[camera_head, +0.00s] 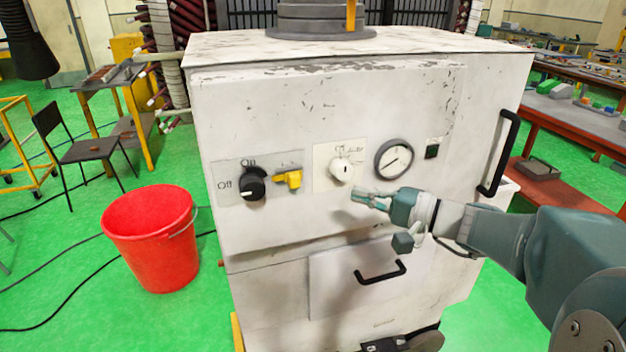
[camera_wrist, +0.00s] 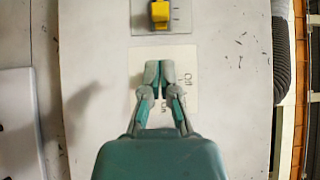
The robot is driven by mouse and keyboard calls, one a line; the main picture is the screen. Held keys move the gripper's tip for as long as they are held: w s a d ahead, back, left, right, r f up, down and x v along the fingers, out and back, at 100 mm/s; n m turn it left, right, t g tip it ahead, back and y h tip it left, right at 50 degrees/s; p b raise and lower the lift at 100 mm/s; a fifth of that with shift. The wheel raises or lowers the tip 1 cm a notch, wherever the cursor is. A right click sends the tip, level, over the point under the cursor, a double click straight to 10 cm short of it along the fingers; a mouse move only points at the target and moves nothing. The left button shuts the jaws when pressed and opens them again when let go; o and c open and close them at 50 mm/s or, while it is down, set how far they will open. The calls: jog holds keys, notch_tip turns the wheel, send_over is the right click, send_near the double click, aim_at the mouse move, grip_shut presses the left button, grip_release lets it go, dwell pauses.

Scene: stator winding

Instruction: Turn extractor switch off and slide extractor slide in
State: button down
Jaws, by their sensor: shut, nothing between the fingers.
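A white cabinet (camera_head: 260,115) carries the controls on its front. A white rotary knob (camera_head: 341,170) sits on a pale plate with small lettering. A black rotary knob (camera_head: 252,187), left of it, is marked On above and Off at left. A yellow handle (camera_head: 288,180) sits between the two knobs; it also shows at the top of the wrist view (camera_wrist: 160,13). Which part is the extractor switch or slide, I cannot tell for sure. My gripper (camera_head: 360,195) is shut and empty, just below and right of the white knob. In the wrist view, my gripper (camera_wrist: 160,72) covers that knob.
A round gauge (camera_head: 394,158) and a black vertical handle (camera_head: 499,153) are on the cabinet's right side. A lower panel has a black handle (camera_head: 380,272). A red bucket (camera_head: 152,240) stands on the green floor at left. A workbench (camera_head: 580,125) stands at right.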

send_near(288, 180)
jog(key=w+a, duration=0.4)
jog(key=shift+w+a+f, duration=0.1)
jog(key=shift+w, duration=0.25)
jog(key=shift+s+a, duration=0.3)
jog(key=shift+a, duration=0.6)
